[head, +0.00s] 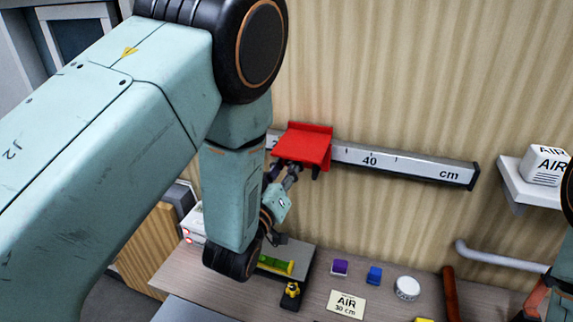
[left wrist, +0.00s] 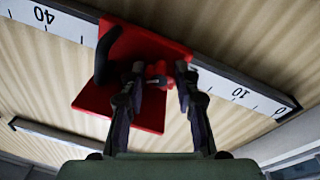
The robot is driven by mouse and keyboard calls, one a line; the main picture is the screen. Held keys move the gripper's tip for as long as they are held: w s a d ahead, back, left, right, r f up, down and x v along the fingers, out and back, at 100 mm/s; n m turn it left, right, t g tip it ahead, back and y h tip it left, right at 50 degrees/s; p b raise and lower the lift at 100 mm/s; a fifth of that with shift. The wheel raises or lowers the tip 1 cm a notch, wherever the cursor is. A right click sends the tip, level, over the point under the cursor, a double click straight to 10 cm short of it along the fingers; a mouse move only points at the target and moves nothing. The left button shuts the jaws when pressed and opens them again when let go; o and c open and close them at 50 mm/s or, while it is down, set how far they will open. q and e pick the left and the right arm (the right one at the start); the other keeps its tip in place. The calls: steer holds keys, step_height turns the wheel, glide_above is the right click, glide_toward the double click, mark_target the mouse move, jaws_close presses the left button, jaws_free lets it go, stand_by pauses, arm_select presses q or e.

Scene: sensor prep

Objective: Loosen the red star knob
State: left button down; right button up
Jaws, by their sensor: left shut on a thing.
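A red carriage (head: 304,146) sits on a wall-mounted ruler rail (head: 400,163). In the left wrist view the carriage (left wrist: 150,114) is seen from below, with a black lever-like part (left wrist: 107,55) on its left. The small red star knob (left wrist: 158,73) is under the carriage, between the fingers of my left gripper (left wrist: 158,77). The fingers are shut on it, one on each side, and partly hide it. In the head view my left gripper (head: 287,176) reaches up just under the carriage, and the knob is hidden there. My right gripper is not in view.
A shelf (head: 515,185) at right holds a white AIR box (head: 544,165).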

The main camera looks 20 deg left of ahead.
arm_select(q)
steer(key=n, duration=0.1)
steer(key=n+p, duration=0.1)
steer(key=n, duration=0.1)
steer(key=n+y, duration=0.1)
steer(key=n, duration=0.1)
steer(key=shift+w+r+p, duration=0.1)
steer(key=shift+r+p, duration=0.2)
steer(key=shift+r, duration=0.05)
steer(key=n+y+p, duration=0.1)
steer(key=n+p, duration=0.1)
steer(key=n, duration=0.4)
steer(key=shift+p, duration=0.35)
steer(key=shift+n, duration=0.3)
steer(key=shift+f, duration=0.1)
steer(key=c, duration=1.3)
jaws_free()
steer(key=shift+f, duration=0.15)
